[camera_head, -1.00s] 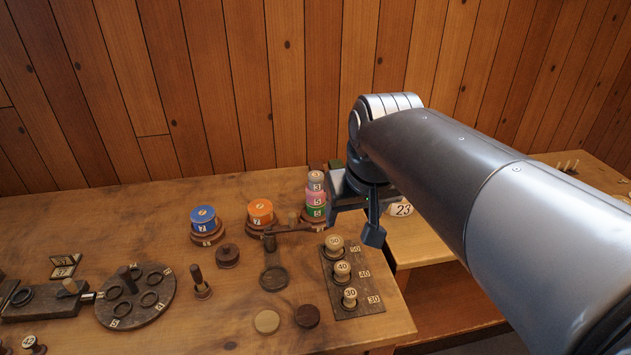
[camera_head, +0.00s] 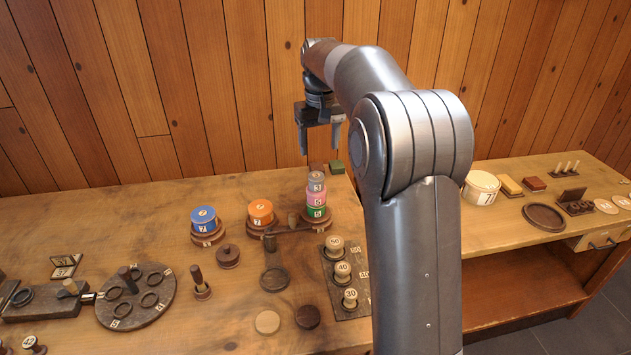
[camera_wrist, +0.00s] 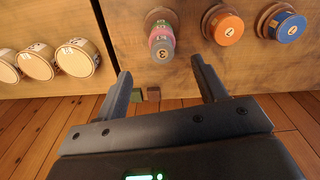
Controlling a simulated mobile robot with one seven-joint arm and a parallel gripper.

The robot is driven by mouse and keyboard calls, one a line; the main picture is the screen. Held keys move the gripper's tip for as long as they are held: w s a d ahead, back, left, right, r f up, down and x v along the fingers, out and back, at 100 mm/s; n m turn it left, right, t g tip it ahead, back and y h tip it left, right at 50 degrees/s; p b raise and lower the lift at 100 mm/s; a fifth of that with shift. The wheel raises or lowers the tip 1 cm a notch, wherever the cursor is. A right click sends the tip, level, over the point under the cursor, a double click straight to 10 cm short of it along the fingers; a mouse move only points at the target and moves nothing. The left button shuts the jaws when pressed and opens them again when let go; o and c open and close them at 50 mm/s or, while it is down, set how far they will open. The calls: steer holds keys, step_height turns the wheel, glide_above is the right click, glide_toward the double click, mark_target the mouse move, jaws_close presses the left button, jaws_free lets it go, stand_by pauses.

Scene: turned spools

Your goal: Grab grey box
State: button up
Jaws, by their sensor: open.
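The only grey item that I can match to the task is a small round grey box (camera_head: 316,179) marked 3. It sits on top of a stack over a pink piece (camera_head: 316,198) and a green piece (camera_head: 316,211). In the wrist view the grey box (camera_wrist: 162,58) shows end-on, just beyond and between the fingertips. My gripper (camera_head: 319,143) points down, open and empty, above and behind the stack near the wall. Its two spread fingers also show in the wrist view (camera_wrist: 161,68). Nothing touches the grey box from the side.
An orange round box (camera_head: 260,212) and a blue one (camera_head: 204,218) stand left of the stack. A small green block (camera_head: 337,167) and a brown block lie behind it. A board with numbered knobs (camera_head: 352,310) is in front. Wooden wall (camera_head: 240,90) closes the back.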

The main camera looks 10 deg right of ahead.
mark_target(316, 175)
steer(key=shift+w+f, duration=1)
steer(key=shift+w, duration=0.15)
steer(key=f, duration=1)
steer(key=shift+w+a+f, duration=0.1)
steer(key=shift+w+f, duration=0.1)
steer(key=shift+f, duration=0.05)
steer(key=shift+c, duration=0.5)
steer(key=c, duration=1)
steer(key=shift+o, duration=0.2)
steer(key=shift+r, duration=0.15)
